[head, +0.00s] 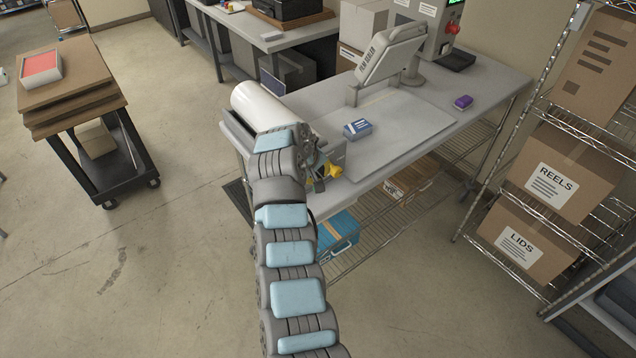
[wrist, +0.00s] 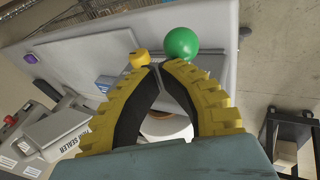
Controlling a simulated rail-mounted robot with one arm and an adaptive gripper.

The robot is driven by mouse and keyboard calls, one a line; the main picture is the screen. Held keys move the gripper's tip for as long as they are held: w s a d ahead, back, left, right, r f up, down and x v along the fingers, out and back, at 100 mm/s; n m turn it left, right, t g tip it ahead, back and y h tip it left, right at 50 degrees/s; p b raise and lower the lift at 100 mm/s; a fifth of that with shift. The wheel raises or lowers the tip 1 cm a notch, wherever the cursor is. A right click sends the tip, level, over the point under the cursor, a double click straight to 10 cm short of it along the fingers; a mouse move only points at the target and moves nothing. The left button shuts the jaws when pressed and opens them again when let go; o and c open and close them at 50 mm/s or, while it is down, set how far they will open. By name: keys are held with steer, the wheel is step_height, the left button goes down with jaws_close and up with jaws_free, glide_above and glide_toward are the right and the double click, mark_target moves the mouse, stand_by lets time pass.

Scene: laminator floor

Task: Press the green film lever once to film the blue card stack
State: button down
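The blue card stack (head: 357,129) lies on the grey worktable, right of my gripper; it is partly visible in the wrist view (wrist: 104,83). The green ball knob of the film lever (wrist: 179,44) shows just beyond my fingertips in the wrist view; I cannot pick it out in the head view. My gripper (wrist: 157,67) has yellow fingers with black pads. Their tips meet, with nothing seen between them. In the head view my gripper (head: 323,172) is at the table's front left edge, partly hidden by my arm. I cannot tell whether it touches the knob.
A white film roll (head: 258,105) sits at the table's left end. A yellow knob (wrist: 139,58) is beside the green one. The film sealer (head: 390,55) stands at the back; a purple stack (head: 463,102) lies to the right. A blue bin (head: 338,232) is on the lower shelf.

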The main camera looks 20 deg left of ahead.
steer(key=shift+s+d+f, duration=0.1)
steer(key=shift+d+f, duration=0.1)
steer(key=shift+f, duration=0.7)
stand_by(1.4)
steer(key=shift+r, duration=0.1)
steer(key=shift+w+a+r, duration=0.1)
steer(key=shift+a+r, duration=0.1)
steer(key=shift+r, duration=0.5)
steer(key=shift+w+a+r, duration=0.1)
steer(key=shift+a+r, duration=0.05)
steer(key=shift+r, duration=0.55)
steer(key=r, duration=0.3)
steer(key=a+r, duration=0.1)
steer(key=shift+w+r+b, duration=0.3)
steer(key=shift+w+r, duration=0.05)
steer(key=shift+r, duration=0.05)
stand_by(0.5)
